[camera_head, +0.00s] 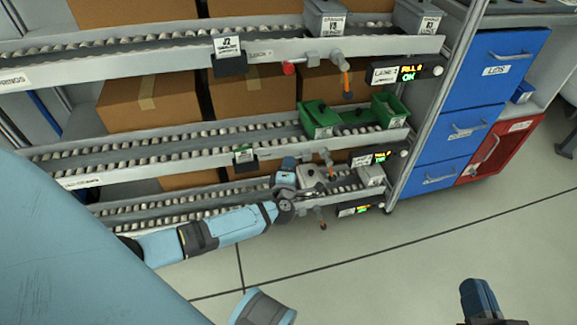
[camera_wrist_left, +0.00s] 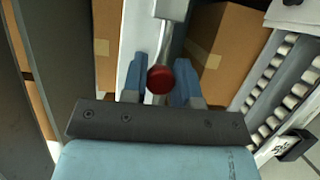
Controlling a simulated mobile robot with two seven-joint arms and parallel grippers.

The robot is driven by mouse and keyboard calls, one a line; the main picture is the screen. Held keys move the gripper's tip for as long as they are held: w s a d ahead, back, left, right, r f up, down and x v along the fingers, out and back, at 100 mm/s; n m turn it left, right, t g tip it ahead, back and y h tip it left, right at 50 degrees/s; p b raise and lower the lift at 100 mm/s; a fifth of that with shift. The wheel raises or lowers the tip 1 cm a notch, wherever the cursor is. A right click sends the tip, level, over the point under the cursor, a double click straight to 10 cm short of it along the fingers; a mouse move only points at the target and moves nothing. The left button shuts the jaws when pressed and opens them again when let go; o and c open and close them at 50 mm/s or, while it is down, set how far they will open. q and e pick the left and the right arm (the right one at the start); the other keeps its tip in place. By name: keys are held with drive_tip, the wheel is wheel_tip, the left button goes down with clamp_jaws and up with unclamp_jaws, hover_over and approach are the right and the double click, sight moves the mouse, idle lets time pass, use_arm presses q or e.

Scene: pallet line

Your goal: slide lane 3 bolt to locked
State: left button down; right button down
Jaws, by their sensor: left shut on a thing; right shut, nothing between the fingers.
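My left gripper (camera_head: 288,172) reaches from the left to the lowest roller lane (camera_head: 225,203). In the left wrist view its two blue fingers (camera_wrist_left: 162,82) are closed around a bolt with a round red knob (camera_wrist_left: 160,79) on a grey metal rod (camera_wrist_left: 168,40). In the head view the gripper hides this bolt, and I cannot tell how far it is slid. The lowest lane's small display (camera_head: 357,209) is too small to read. My right gripper (camera_head: 482,300) is shut and empty at the lower right, away from the rack.
A grey bin (camera_head: 371,175) stands at the lowest lane's right end. Green bins (camera_head: 320,119) stand on the middle lane. Another red knob (camera_head: 288,68) is on the top rail. Blue drawers (camera_head: 465,128) and a red drawer (camera_head: 490,150) stand right. Floor (camera_head: 430,240) is clear.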

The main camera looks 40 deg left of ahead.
sight(305, 156)
use_arm(q)
drive_tip(key=w+d, duration=0.3)
drive_tip(key=shift+w, duration=0.25)
use_arm(e)
drive_tip(key=shift+r, duration=0.5)
use_arm(q)
drive_tip(key=shift+r, duration=0.1)
drive_tip(key=c, duration=0.9)
unclamp_jaws()
drive_tip(key=shift+w+d, duration=0.1)
use_arm(e)
drive_tip(key=shift+f, duration=0.15)
